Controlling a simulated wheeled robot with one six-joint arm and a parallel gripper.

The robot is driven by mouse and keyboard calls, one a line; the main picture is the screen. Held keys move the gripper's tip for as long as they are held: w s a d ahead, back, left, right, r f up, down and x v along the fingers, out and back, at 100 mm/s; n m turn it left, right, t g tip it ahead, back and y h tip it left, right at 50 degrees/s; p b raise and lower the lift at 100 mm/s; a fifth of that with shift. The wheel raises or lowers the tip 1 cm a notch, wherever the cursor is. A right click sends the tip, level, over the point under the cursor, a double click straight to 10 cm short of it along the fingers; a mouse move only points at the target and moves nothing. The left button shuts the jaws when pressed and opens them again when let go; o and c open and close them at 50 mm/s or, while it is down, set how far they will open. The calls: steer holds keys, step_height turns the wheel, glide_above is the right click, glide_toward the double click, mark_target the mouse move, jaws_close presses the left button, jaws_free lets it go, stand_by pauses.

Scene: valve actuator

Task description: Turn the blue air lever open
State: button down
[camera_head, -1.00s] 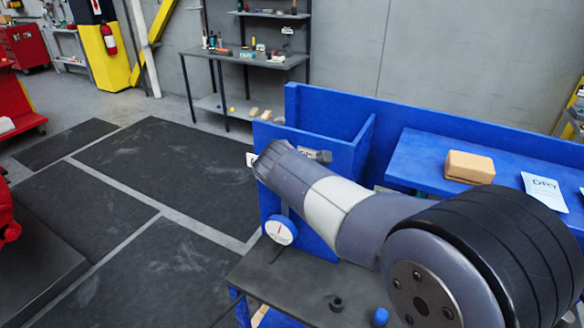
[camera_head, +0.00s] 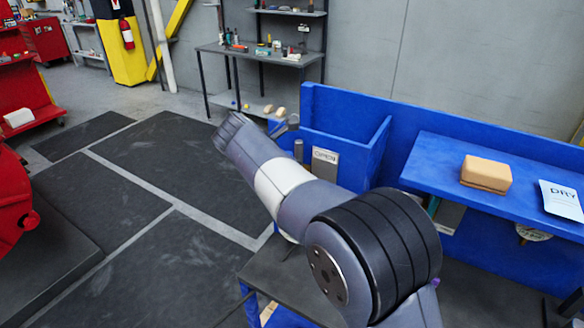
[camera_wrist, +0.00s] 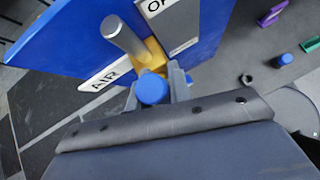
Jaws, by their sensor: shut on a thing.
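The air lever's blue round end (camera_wrist: 153,90) shows in the wrist view, in front of a yellow part (camera_wrist: 151,55) on the blue panel (camera_wrist: 75,38). My gripper (camera_wrist: 156,82) has its grey fingers on both sides of the blue end and is shut on it. A metal post (camera_wrist: 125,36) stands beside the yellow part. An AIR label (camera_wrist: 105,75) and a partly cut-off OPEN label (camera_wrist: 160,5) are on the panel. In the head view, the OPEN plate (camera_head: 325,163) shows, but my arm hides the lever.
A blue shelf (camera_head: 450,178) at the right bears a tan block (camera_head: 486,173) and a DRY card (camera_head: 561,200). In the wrist view, a loose blue cap (camera_wrist: 285,60) and a black ring (camera_wrist: 246,79) lie on the grey bench. Open floor is at the left.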

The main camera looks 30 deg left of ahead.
stand_by(0.3)
steer(key=c, duration=1.3)
jaws_free()
steer(key=b+v, duration=0.1)
steer(key=v, duration=0.9)
steer(key=shift+s+a+r, duration=0.2)
steer(key=shift+r, duration=0.1)
steer(key=p+x, duration=0.1)
steer(key=x, duration=1)
steer(key=shift+d, duration=0.2)
